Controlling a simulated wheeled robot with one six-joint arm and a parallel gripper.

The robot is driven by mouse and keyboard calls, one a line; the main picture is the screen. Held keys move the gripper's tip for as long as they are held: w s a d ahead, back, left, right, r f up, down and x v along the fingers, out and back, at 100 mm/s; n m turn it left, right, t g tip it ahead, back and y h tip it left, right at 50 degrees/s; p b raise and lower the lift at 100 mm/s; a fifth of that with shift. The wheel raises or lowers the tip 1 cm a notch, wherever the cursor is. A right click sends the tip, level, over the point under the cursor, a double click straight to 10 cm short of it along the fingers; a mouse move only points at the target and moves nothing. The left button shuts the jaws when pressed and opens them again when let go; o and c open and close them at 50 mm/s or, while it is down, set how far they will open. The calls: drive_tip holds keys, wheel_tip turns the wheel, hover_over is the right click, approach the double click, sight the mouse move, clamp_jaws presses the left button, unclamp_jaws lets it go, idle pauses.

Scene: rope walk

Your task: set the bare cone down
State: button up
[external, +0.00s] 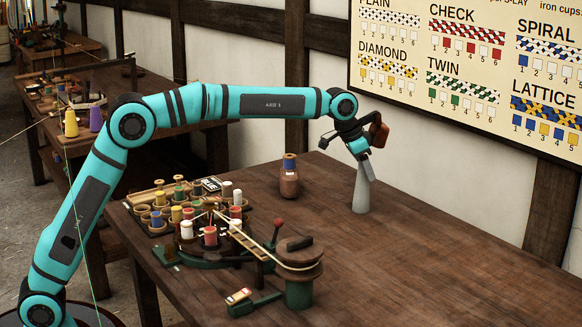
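The bare cone (361,195) is plain grey, with its narrow end up. It is upright over the right part of the wooden table, and its base looks to be at the table top; I cannot make out any gap. My gripper (367,168) points down at the cone's narrow top, with the fingers at or against the tip. The fingers are small and overlap the tip, so I cannot tell whether they are closed on it.
A brown bottle-like holder with a blue spool (289,178) stands left of the cone. A rack of coloured spools (178,213) and a green winding device with a drum (300,290) fill the table's left part. The table (450,245) is clear to the right. A pattern chart hangs behind.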

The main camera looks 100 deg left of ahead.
drive_tip(key=v, duration=1.2)
drive_tip(key=shift+d+r, duration=0.1)
drive_tip(key=shift+r, duration=0.1)
